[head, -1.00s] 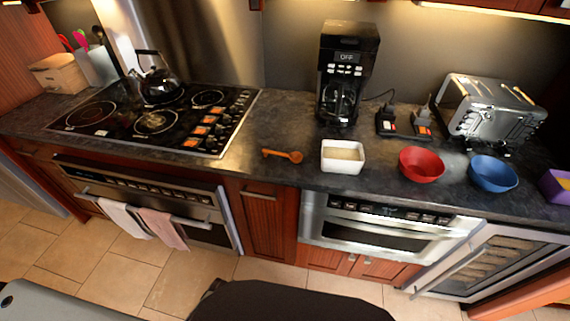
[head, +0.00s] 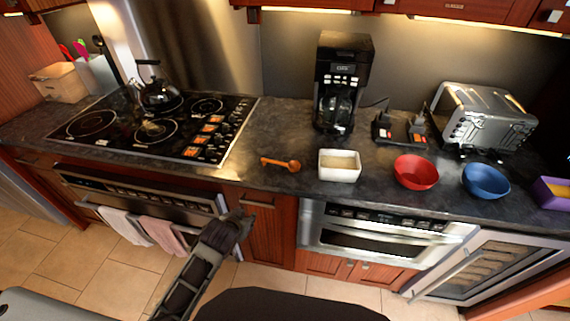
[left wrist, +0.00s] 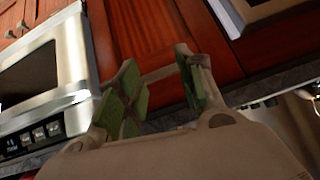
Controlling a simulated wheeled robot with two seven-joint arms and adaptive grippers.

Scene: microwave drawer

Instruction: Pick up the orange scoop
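The orange scoop (head: 281,164) lies on the dark countertop (head: 262,140), just left of a white square bowl. My left gripper (head: 240,219) is in front of the cabinets, below the counter edge and to the lower left of the scoop. In the left wrist view its two green-padded fingers (left wrist: 158,92) stand apart with nothing between them. That view shows red-brown cabinet doors beyond the fingers, and the scoop is not in it. My right gripper is in neither view.
The white bowl (head: 340,165) with pale contents stands right of the scoop, then a red bowl (head: 416,172) and a blue bowl (head: 486,181). A coffee maker (head: 341,85) is behind. The stovetop (head: 150,128) is to the left.

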